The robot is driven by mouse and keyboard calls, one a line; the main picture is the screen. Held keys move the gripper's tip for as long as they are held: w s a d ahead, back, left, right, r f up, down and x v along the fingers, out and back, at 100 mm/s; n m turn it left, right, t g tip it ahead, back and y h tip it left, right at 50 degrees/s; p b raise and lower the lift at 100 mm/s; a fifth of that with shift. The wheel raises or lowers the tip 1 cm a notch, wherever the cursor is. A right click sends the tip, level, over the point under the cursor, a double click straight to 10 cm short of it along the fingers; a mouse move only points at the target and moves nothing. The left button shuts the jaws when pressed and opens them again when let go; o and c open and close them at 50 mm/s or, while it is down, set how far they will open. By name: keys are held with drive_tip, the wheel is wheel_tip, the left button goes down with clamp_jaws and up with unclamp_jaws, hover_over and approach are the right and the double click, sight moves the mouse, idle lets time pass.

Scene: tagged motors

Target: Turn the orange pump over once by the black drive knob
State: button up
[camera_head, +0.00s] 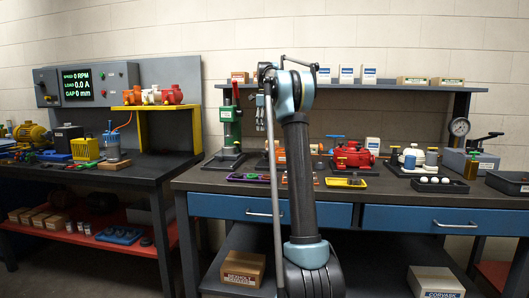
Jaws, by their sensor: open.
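An orange pump-like unit (133,95) sits on a yellow stand on the left bench, beside a white and a red one. I cannot tell which of these is the task's pump. No black drive knob can be made out on either. My arm stands upright in front of the right bench, its upper joint level with the shelf.
A red pump (352,156), a green press (229,128), a yellow tray (346,183) and a black tray with white balls (440,184) stand on the right bench. A raised shelf (400,86) holds boxes. Blue drawers (408,218) front the bench. A gap separates the benches.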

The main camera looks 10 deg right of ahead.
sight(266, 154)
wheel_tip(266, 154, down, 12)
drive_tip(key=shift+f, duration=0.1)
idle(0.4)
drive_tip(key=c, duration=0.8)
